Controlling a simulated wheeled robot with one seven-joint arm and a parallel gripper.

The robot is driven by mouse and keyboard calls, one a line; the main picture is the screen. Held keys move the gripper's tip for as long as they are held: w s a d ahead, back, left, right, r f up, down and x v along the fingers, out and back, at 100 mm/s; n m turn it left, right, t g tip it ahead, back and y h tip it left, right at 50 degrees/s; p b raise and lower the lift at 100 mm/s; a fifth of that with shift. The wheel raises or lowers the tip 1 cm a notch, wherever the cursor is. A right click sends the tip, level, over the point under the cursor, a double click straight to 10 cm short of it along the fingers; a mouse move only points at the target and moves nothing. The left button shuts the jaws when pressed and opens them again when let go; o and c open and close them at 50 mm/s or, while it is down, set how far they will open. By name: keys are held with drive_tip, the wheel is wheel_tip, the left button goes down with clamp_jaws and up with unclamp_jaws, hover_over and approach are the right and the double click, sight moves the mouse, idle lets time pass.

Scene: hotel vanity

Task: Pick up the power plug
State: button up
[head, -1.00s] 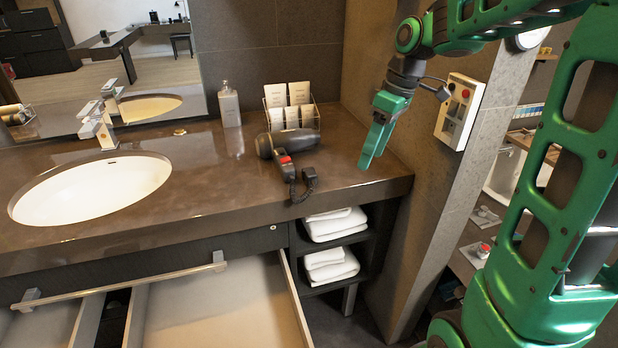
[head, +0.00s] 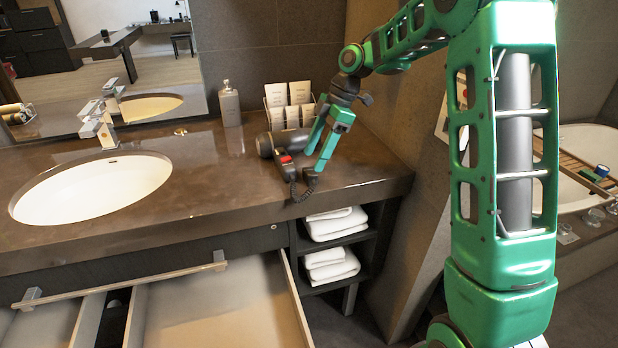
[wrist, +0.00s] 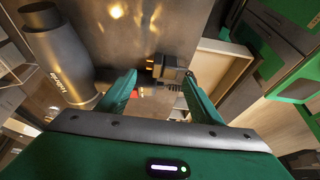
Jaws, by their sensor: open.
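The power plug (wrist: 172,68) is a small dark block with orange-gold prongs pointing left in the wrist view. It lies on the brown counter, at the end of the coiled cord near the front edge; it also shows in the head view (head: 311,178), partly by my finger. My gripper (wrist: 160,78) is open and empty, tilted down over the counter. In the wrist view the plug appears between and slightly beyond its fingertips. In the head view my gripper (head: 315,160) is just above the plug; whether a finger touches it I cannot tell.
A dark hair dryer (head: 265,145) lies beside my gripper; its barrel (wrist: 58,58) fills the wrist view's left. A rack of packets (head: 290,105) and a bottle (head: 229,104) stand behind. The sink (head: 90,190) is left. Below, a drawer (head: 215,310) is open beside shelved towels (head: 335,225).

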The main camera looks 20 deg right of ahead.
sight(310, 170)
drive_tip(key=shift+s+x, duration=0.2)
drive_tip(key=shift+x, duration=1.2)
drive_tip(key=shift+s+x, duration=0.2)
drive_tip(key=shift+x, duration=1.25)
drive_tip(key=shift+d, duration=0.1)
drive_tip(key=shift+c, duration=0.6)
drive_tip(key=c, duration=1.1)
